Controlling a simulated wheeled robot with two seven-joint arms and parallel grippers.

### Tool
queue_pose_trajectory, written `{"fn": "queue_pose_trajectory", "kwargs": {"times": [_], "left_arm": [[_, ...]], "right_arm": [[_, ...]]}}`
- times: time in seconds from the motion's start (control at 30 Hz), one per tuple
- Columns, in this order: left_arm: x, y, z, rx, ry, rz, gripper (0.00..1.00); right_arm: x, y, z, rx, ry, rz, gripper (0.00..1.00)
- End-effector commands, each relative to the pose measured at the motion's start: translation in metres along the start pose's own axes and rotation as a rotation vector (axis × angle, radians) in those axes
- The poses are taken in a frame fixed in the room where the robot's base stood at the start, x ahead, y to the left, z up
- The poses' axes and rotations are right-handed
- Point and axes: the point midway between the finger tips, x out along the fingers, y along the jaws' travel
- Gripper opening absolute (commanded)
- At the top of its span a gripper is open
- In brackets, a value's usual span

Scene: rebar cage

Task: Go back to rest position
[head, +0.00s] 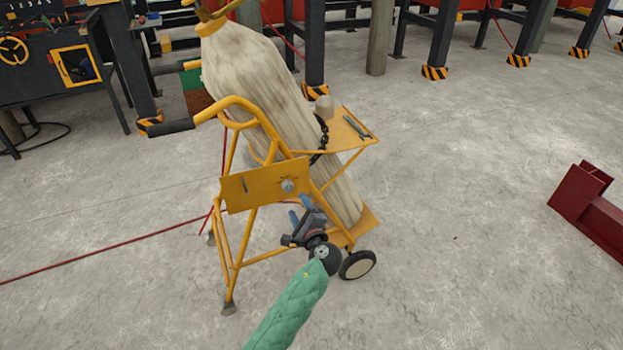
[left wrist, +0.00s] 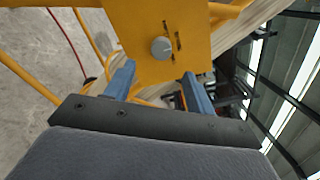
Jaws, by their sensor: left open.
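My left gripper (head: 300,208) is in front of the yellow cart (head: 234,190), just below its yellow panel. The panel (head: 262,186) carries a round grey knob (head: 288,186). In the left wrist view the two blue fingers (left wrist: 158,82) are apart, with the knob (left wrist: 162,47) beyond and between them. Nothing is held between the fingers. My left arm's green sleeve comes in from the bottom of the head view. My right gripper is in neither view.
The cart holds a large pale cylinder (head: 255,75) behind a chain (head: 321,138). A side shelf (head: 345,130) carries a tool. A red steel beam (head: 600,215) lies at the right. A red cable (head: 90,247) crosses the floor at left. Concrete floor is clear in front.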

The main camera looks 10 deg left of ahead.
Motion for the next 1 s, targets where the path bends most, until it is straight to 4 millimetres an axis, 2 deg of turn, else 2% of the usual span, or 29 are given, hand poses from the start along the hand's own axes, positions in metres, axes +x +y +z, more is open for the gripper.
{"fn": "queue_pose_trajectory", "kwargs": {"times": [0.27, 0.57, 0.87, 1.0], "left_arm": [[0.0, 0.001, 0.001, -0.052, -0.003, 0.003, 0.55], [-0.004, 0.024, 0.003, -0.372, -0.018, 0.164, 0.55], [-0.025, 0.025, 0.012, -0.831, 0.008, 0.457, 0.55], [-0.055, 0.022, 0.021, -1.063, 0.035, 0.666, 0.55]], "right_arm": [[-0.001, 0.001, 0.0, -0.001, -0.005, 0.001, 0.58], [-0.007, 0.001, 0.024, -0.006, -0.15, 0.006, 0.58], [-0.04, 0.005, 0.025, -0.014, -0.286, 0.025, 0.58], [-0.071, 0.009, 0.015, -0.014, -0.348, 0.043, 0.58]]}}
